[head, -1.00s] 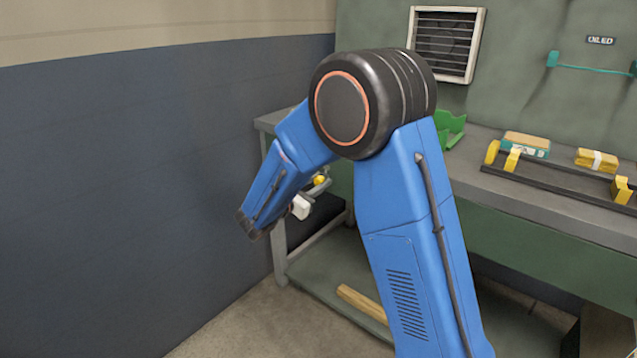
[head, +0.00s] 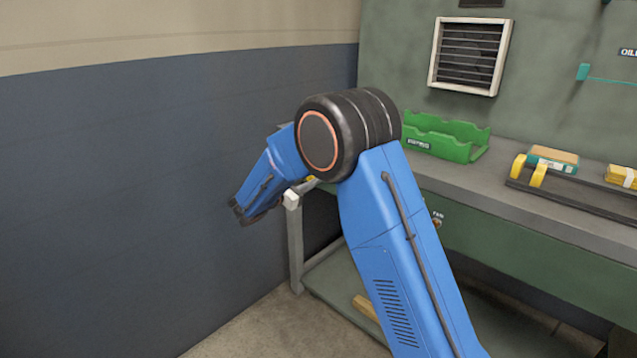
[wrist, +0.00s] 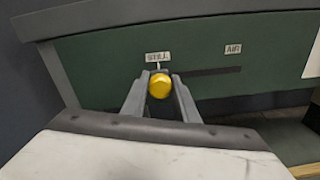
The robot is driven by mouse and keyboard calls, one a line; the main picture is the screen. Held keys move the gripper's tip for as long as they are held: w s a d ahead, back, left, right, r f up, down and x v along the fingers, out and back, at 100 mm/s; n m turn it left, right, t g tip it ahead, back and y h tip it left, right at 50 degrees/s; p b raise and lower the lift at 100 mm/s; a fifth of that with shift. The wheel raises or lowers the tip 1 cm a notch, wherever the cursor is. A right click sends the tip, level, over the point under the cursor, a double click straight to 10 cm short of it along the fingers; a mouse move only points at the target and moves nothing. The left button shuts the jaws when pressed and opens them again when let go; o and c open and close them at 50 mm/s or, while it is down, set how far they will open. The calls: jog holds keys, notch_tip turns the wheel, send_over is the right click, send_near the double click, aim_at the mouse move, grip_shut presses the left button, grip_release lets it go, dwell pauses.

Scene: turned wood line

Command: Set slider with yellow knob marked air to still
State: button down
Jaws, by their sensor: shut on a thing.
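The yellow knob (wrist: 159,86) of the slider sits between the two fingers of my gripper (wrist: 160,88) in the wrist view. My gripper is shut on it. The knob is just below the label STILL (wrist: 158,57), at the left end of the dark slot (wrist: 205,72). The label AIR (wrist: 233,48) is above the right part of the slot, clear of the gripper. In the head view my arm hides most of the gripper and the slider; only a small yellow spot (head: 310,178) shows by the bench's left end.
A green tray (head: 445,138) stands at the back of the bench (head: 480,185). A vent (head: 470,56) is on the panel above. A blue-grey wall (head: 130,190) is close on the left.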

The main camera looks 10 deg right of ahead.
jog(key=shift+w+a+r, duration=0.1)
jog(key=shift+w+a, duration=0.05)
jog(key=c, duration=1.4)
grip_release()
jog(key=shift+c, duration=0.2)
jog(key=v, duration=1.7)
jog(key=shift+a, duration=0.2)
